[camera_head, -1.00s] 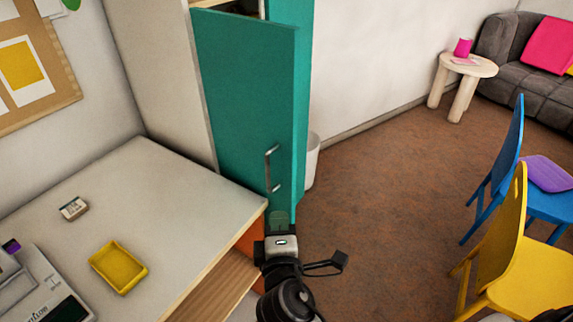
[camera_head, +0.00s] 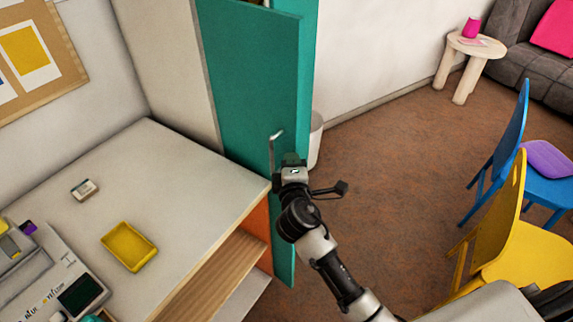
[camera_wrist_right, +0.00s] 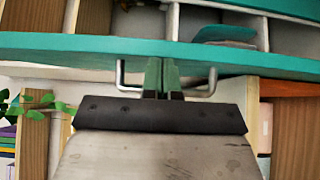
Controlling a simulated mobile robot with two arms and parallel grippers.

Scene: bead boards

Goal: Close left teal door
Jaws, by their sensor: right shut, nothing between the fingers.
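The left teal door (camera_head: 250,75) stands ajar in the head view, with a narrow gap at its top edge. Its metal handle (camera_head: 274,150) is partly hidden by my right gripper (camera_head: 292,160). In the right wrist view, the door's teal edge (camera_wrist_right: 60,43) runs across the picture. My right gripper's fingers (camera_wrist_right: 163,76) are shut and empty, pointing at the door between the two ends of the handle (camera_wrist_right: 211,84). The middle of the handle is hidden; I cannot tell whether the fingers touch it or the door. My left gripper is not in view.
A white desk (camera_head: 150,160) with a yellow tray (camera_head: 129,246) stands left of the door. Wooden shelving (camera_head: 215,270) sits below it. White compartments (camera_wrist_right: 185,25) show past the door edge. A yellow chair (camera_head: 505,245) and a blue chair (camera_head: 510,140) stand at right. Brown floor between is clear.

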